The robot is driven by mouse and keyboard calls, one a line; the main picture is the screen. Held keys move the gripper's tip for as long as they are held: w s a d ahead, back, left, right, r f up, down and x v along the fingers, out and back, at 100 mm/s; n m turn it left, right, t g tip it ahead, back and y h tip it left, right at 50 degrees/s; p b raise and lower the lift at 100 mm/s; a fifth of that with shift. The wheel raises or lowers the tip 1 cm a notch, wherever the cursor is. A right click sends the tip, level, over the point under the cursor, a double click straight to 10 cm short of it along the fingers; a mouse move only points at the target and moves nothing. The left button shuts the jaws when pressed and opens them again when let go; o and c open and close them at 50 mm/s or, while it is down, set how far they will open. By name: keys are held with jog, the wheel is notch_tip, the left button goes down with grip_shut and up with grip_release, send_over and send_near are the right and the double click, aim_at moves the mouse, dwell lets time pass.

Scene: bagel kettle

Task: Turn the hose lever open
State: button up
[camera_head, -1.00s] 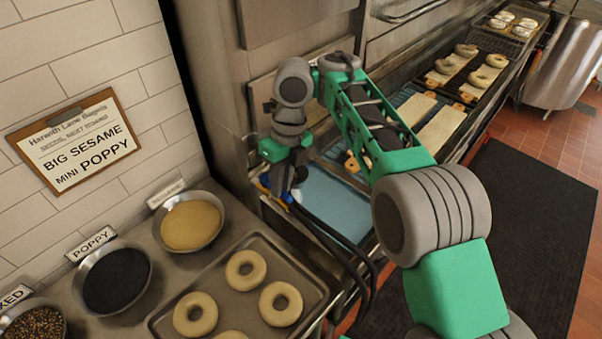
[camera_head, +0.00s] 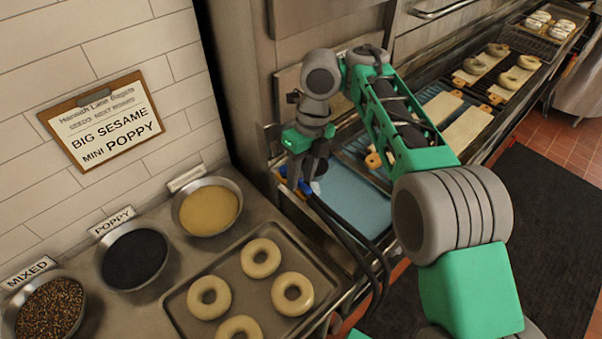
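My gripper (camera_head: 296,180) points down at the near left corner of the blue surface, beside the steel cabinet. A small blue part (camera_head: 283,172), which looks like the hose lever, shows at the left of the fingers. The fingers are close to it; I cannot tell whether they touch it. Black hoses (camera_head: 345,228) run from just below the gripper toward the lower right and hang over the counter edge. The gripper's dark fingers and green body hide most of the lever, so its angle and the finger gap are not clear.
A tray (camera_head: 178,311) of bagels and bowls of sesame (camera_head: 208,208), poppy (camera_head: 135,258) and mixed seeds (camera_head: 48,310) stand at the left. The blue surface (camera_head: 350,200) lies right of the gripper. Boards with bagels (camera_head: 480,68) lie farther back. A steel cabinet (camera_head: 240,90) rises behind.

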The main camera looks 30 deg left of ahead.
notch_tip(320, 180, up, 8)
jog(key=w+p, duration=0.1)
jog(key=p, duration=0.6)
jog(key=shift+w+d+f, duration=0.15)
jog(key=shift+w+d, duration=0.05)
jog(key=shift+w, duration=0.05)
